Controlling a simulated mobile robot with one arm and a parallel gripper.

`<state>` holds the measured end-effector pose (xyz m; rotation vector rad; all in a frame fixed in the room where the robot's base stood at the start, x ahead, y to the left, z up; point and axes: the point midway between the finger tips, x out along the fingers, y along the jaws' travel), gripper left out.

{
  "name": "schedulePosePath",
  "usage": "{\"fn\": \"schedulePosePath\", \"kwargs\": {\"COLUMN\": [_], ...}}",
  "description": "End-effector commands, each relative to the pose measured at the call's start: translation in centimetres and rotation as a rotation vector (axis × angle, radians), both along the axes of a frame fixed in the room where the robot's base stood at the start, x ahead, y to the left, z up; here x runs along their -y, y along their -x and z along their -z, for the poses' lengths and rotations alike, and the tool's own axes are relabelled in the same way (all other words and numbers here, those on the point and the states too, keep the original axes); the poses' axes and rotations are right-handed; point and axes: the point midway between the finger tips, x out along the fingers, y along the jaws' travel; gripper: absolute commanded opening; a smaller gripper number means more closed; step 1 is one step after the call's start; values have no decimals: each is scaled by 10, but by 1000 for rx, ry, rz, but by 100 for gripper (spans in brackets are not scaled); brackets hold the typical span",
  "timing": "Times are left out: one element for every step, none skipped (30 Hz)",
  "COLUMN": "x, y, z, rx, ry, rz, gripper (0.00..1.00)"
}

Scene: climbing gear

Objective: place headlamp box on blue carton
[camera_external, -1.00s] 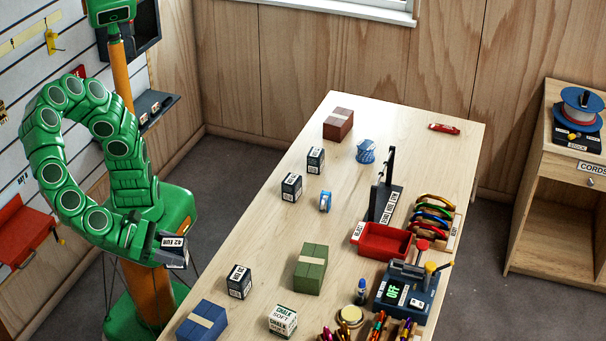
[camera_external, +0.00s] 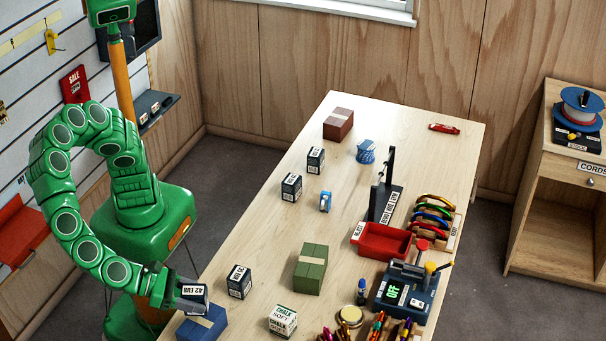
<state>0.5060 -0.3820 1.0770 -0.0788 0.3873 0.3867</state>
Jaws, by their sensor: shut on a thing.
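My gripper (camera_external: 172,292) is shut on a dark box with a white "42 EUR" label, which I take as the headlamp box (camera_external: 193,303). The box is at the near left edge of the table, at the back left of the blue carton (camera_external: 208,324) in the picture. It overlaps the carton's upper left part in this view. I cannot tell whether it touches the carton or hangs above it. The blue carton has a pale tape strip and sits on the table's near left corner; part of its top is hidden.
A dark box (camera_external: 239,282) stands close right of the held box. A green carton (camera_external: 311,270), a chalk box (camera_external: 283,320) and two more dark boxes (camera_external: 291,187) (camera_external: 315,160) stand on the table (camera_external: 250,245). A red carton (camera_external: 338,124) is at the far end.

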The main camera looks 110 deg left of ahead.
Motion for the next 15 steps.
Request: {"fn": "schedulePosePath", "kwargs": {"x": [0, 1, 1, 2, 3, 4, 3, 3, 3, 2, 2, 2, 2, 2, 2], "y": [-1, -1, -2, -3, -4, -6, -5, -5, -5, -5, -5, -5, -5, -5, -4], "z": [1, 2, 3, 5, 6, 10, 14, 19, 25, 29, 32, 36, 37, 38, 38], "rx": [0, 0, -1, -1, -1, -1, -2, -1, -2, -2, -1, -2, -2, -2, -1], "ry": [0, 0, -1, -1, -2, -2, -4, -5, -7, -7, -6, -5, -5, -4, -3], "rz": [0, -1, -1, -1, 0, 0, 0, 0, 0, -1, -2, -2, -2, -2, -2], "gripper": [19, 19, 19, 19, 19, 19, 19, 19, 19, 19, 19, 19, 19, 19, 19]}}
